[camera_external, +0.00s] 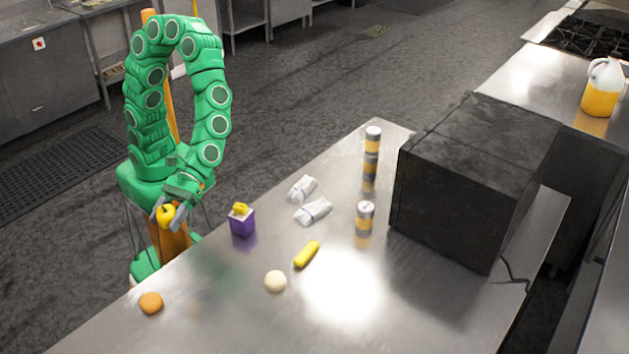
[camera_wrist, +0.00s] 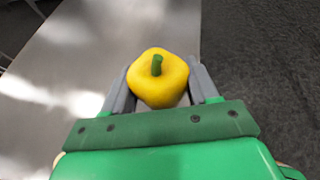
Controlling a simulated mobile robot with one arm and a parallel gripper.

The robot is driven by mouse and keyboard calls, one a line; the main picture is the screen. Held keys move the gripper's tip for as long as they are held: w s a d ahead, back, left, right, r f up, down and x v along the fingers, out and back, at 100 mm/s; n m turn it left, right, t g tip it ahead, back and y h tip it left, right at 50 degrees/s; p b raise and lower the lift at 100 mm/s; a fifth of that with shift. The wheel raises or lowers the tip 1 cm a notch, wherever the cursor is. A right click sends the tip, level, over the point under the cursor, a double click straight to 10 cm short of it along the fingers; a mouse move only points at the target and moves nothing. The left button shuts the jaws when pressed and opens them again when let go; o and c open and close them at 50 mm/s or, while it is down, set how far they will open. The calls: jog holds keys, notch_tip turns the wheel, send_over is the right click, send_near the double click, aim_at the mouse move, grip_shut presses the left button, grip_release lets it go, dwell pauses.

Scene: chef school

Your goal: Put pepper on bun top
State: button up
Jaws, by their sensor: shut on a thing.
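A yellow pepper (camera_external: 166,215) with a green stem is held in my gripper (camera_external: 174,216), near the left edge of the steel table. The wrist view shows the pepper (camera_wrist: 158,78) between the two grey fingers of my gripper (camera_wrist: 160,85), stem toward the camera. The bun top (camera_external: 151,303), an orange-brown round piece, lies on the table's near left part, lower in the picture than my gripper and apart from it. The bun top does not show in the wrist view.
A purple box (camera_external: 242,221) with a yellow top stands right of my gripper. A pale round item (camera_external: 275,281), a yellow elongated item (camera_external: 306,254), white packets (camera_external: 312,211) and jars (camera_external: 365,217) stand farther right. A large black box (camera_external: 470,180) fills the table's right side. Table around the bun top is clear.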

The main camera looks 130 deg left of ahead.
jog(key=s+d+m+g, duration=0.3)
jog(key=s+d, duration=0.3)
jog(key=s, duration=0.2)
send_over(149, 298)
jog(key=shift+h, duration=0.3)
jog(key=shift+f, duration=6.95)
jog(key=shift+f, duration=0.15)
jog(key=o, duration=1.1)
jog(key=shift+c, duration=0.2)
jog(key=shift+a+r, duration=0.2)
jog(key=shift+r, duration=0.05)
jog(key=v, duration=1.1)
jog(key=shift+a, duration=0.25)
